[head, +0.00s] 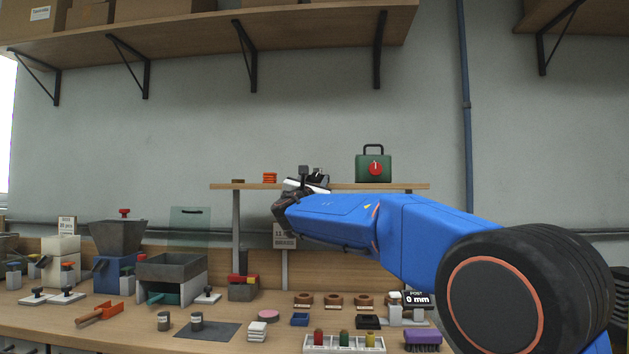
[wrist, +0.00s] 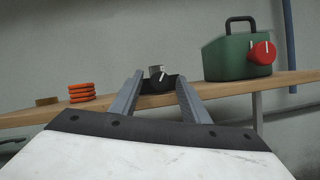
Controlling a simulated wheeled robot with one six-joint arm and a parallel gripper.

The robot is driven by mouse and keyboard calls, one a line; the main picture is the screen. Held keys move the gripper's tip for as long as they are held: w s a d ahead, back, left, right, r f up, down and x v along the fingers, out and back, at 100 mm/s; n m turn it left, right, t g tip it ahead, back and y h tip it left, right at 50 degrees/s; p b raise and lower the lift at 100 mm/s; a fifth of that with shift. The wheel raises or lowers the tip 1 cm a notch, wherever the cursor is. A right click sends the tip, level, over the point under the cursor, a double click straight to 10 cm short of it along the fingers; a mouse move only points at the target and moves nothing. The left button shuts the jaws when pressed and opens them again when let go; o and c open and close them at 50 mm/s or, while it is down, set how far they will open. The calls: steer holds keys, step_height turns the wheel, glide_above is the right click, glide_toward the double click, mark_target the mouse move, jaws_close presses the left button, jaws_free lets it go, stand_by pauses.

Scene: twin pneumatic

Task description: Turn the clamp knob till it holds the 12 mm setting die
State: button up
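My gripper (wrist: 159,76) is at the shelf, its two fingers apart and nothing seen held between them. Beyond the fingertips, in the gap, stands a small black block with a grey knob (wrist: 157,72) bearing a white line. I cannot tell whether the fingers touch it, or whether this is the clamp knob. In the head view my gripper (head: 306,179) hides most of that spot. A green case with a handle (head: 374,168) and a red knob (head: 376,168) stands to the right; it also shows in the wrist view (wrist: 230,58). No 12 mm setting die can be made out.
The wooden shelf (head: 345,186) also carries a stack of orange rings (head: 270,177) at left. A partly hidden sign (head: 285,241) hangs below. The bench holds a display reading 0 mm (head: 418,298), several brown rings, a hopper (head: 117,236) and trays.

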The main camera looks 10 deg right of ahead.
steer(key=v, duration=1.7)
steer(key=shift+s, duration=0.2)
steer(key=w+d+r+n, duration=0.1)
steer(key=w+d+r, duration=0.1)
steer(key=w, duration=0.3)
steer(key=w+d+r+n+y, duration=0.1)
steer(key=w+d+r+n, duration=0.1)
steer(key=w, duration=0.2)
steer(key=w+d+r+n+t+y, duration=0.1)
steer(key=w+d+r, duration=0.1)
steer(key=w, duration=0.3)
steer(key=shift+w+d+r+n, duration=0.2)
steer(key=shift+w+d+n, duration=0.15)
steer(key=shift+d+n, duration=0.05)
